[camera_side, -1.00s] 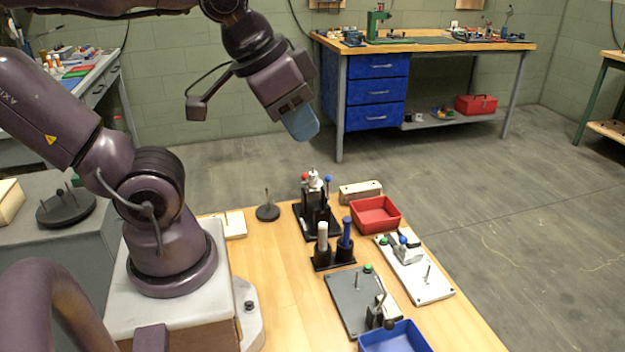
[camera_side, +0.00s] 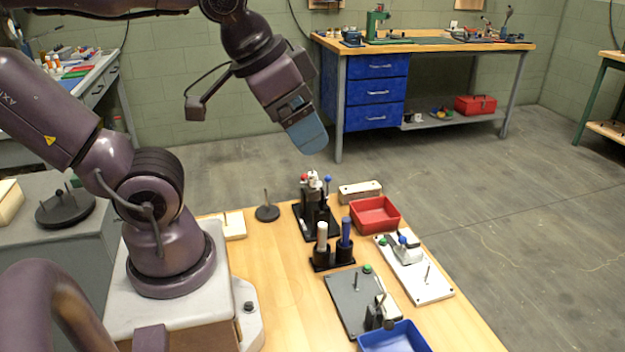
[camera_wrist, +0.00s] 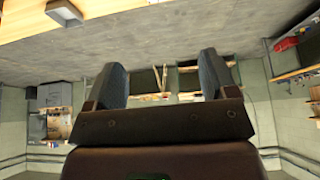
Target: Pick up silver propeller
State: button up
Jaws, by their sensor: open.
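My gripper (camera_side: 309,142) is high above the back of the wooden table, with blue fingers pointing down and to the right. In the wrist view its two fingers (camera_wrist: 163,78) stand apart with nothing between them. I cannot clearly make out a silver propeller. A small silver-grey piece (camera_side: 314,181) sits on top of a black fixture (camera_side: 306,220) below my gripper, but it is too small to tell its shape. Red and blue knobs are beside it.
A red bin (camera_side: 375,226) and a blue bin (camera_side: 405,341) stand on the table. A black holder (camera_side: 333,263) with white and blue handles is in the middle. A grey plate (camera_side: 350,308) and a white plate (camera_side: 436,288) carry small parts. The table's front left is clear.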

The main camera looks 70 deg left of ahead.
jog(key=w+a+f+n+g+y, duration=0.1)
jog(key=w+a+f+n+g, duration=0.25)
jog(key=a, duration=0.35)
jog(key=m+g+h, duration=0.1)
jog(key=m+g, duration=0.1)
jog(key=m, duration=1.9)
send_over(311, 185)
jog(key=f, duration=1.6)
jog(key=shift+a+f, duration=0.1)
jog(key=shift+a, duration=0.1)
jog(key=shift+w+a+f, duration=0.1)
jog(key=shift+f, duration=1.4)
jog(key=shift+a+f, duration=0.1)
jog(key=shift+f, duration=1.35)
jog(key=c, duration=1)
